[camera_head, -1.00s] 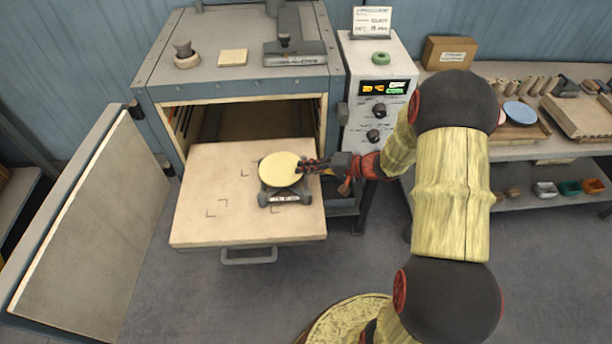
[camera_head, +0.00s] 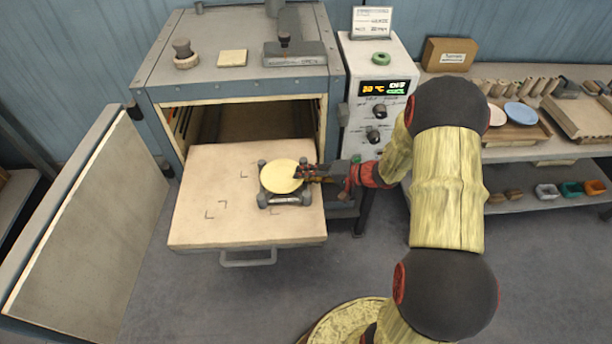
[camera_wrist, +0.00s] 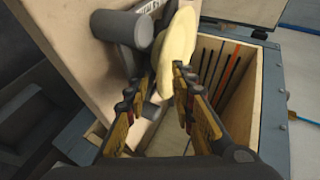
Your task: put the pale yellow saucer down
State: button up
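The pale yellow saucer (camera_head: 281,177) lies nearly level over a small dark grey stand (camera_head: 284,201) on the pulled-out shelf of the dryer. My gripper (camera_head: 301,172) reaches in from the right, with its fingers at the saucer's right rim. In the wrist view the saucer (camera_wrist: 179,42) runs between the two fingertips (camera_wrist: 164,74), and the gripper looks shut on it. The saucer appears at or just above the stand's top; its contact underneath is hidden. The stand's grey parts (camera_wrist: 117,27) show beside it in the wrist view.
The pale shelf (camera_head: 205,170) has bare room left of the stand. The dryer's open door (camera_head: 85,210) stands at the left. The control box (camera_head: 370,80) and my forearm are at the right. A side table (camera_head: 510,150) holds other dishes.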

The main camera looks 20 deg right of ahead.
jog(key=shift+d+r, duration=0.1)
jog(key=p+v, duration=0.2)
jog(key=v, duration=0.9)
jog(key=s+a+r+n+g+h, duration=0.3)
jog(key=s+a+r+n+g, duration=0.25)
jog(key=s+a+r, duration=0.55)
jog(key=s+a+r+t+h, duration=0.2)
jog(key=s+r+h, duration=0.4)
jog(key=s+r, duration=0.4)
notch_tip(320, 180, up, 3)
jog(key=shift+s+a+r+n, duration=0.1)
jog(key=shift+s+a+n, duration=0.25)
jog(key=shift+n, duration=0.1)
jog(key=shift+c, duration=0.3)
